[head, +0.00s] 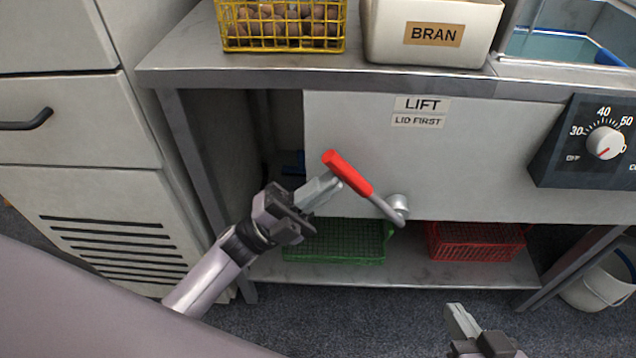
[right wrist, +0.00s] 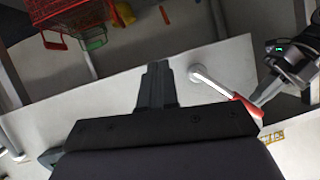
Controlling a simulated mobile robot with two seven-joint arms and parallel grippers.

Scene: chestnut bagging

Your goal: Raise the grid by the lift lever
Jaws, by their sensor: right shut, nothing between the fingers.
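The lift lever (head: 375,197) has a red handle and a grey metal crank on a round pivot, low on the front panel under the LIFT label (head: 422,104). Its handle slants up and left from the pivot. It also shows in the right wrist view (right wrist: 218,83). My left gripper (head: 332,184) has its fingertips at the red handle; whether they are closed around it is hard to see. My right gripper (head: 463,322) is shut and empty, low in front of the panel, apart from the lever. I cannot make out the grid.
A water tank (head: 560,48) is at the upper right. A bran bin (head: 385,35) and a yellow basket of chestnuts (head: 283,45) stand on the worktop. A dial box (head: 560,165) juts out at right. Green (head: 335,245) and red (head: 475,242) crates sit on the lower shelf.

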